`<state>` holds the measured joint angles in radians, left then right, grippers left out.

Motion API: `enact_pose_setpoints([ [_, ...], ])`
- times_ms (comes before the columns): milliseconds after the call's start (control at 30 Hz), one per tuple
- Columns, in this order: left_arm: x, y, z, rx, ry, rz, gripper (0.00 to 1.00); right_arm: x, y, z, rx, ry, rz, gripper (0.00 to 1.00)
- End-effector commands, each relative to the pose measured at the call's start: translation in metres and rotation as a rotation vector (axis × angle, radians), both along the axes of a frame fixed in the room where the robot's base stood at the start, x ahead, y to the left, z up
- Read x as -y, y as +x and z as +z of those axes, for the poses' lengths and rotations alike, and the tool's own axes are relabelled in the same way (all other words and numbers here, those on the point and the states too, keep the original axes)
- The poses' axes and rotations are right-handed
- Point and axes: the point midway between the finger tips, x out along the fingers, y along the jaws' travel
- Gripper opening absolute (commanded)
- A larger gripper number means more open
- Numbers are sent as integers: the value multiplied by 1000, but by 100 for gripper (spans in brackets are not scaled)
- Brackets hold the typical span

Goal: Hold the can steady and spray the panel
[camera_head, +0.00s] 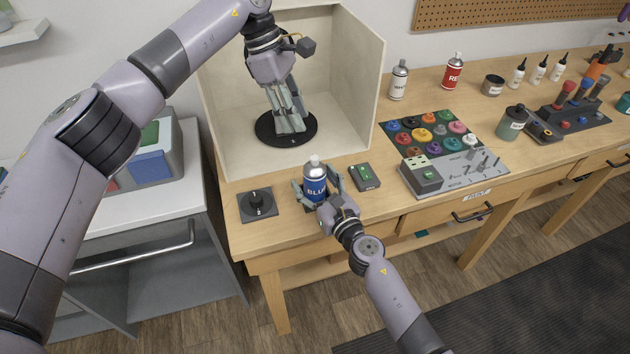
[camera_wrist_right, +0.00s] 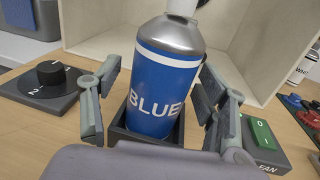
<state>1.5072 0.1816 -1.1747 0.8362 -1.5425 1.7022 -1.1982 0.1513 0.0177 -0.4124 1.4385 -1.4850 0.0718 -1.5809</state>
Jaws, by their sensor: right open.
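The blue spray can (camera_head: 315,180) stands upright at the bench's front edge, labelled BLUE. In the right wrist view the can (camera_wrist_right: 162,75) sits in a dark square holder (camera_wrist_right: 146,148). My right gripper (camera_head: 317,186) is open, with one finger on each side of the can; gaps show between the fingers and the can. My left gripper (camera_head: 288,118) points down inside the pale spray booth (camera_head: 355,75), over a round black turntable (camera_head: 266,132). Its fingers are close together and overlap, so whether they grip anything is unclear. I cannot make out a panel; it may be hidden behind the gripper.
A dial box (camera_head: 257,204) is left of the can, and a green-switch box (camera_head: 364,177) is right of it. A paint-jar board (camera_head: 430,130) lies further right. White (camera_head: 399,80) and red (camera_head: 453,71) cans stand behind it.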

Motion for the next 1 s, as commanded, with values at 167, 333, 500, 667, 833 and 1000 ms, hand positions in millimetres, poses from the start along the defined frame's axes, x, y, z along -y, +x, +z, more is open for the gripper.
enact_pose_setpoints([
  [167, 0, 0, 0, 0, 0, 0, 33, 0, 0, 0, 0, 0, 0, 68],
  [333, 0, 0, 0, 0, 0, 0, 33, 0, 0, 0, 0, 0, 0, 56],
  [500, 0, 0, 0, 0, 0, 0, 33, 0, 0, 0, 0, 0, 0, 45],
  [667, 0, 0, 0, 0, 0, 0, 33, 0, 0, 0, -1, 0, -1, 34],
  [833, 0, 0, 0, 0, 0, 0, 33, 0, 0, 0, -1, 0, -1, 23],
  [1000, 0, 0, 0, 0, 0, 0, 33, 0, 0, 0, -1, 0, -1, 12],
])
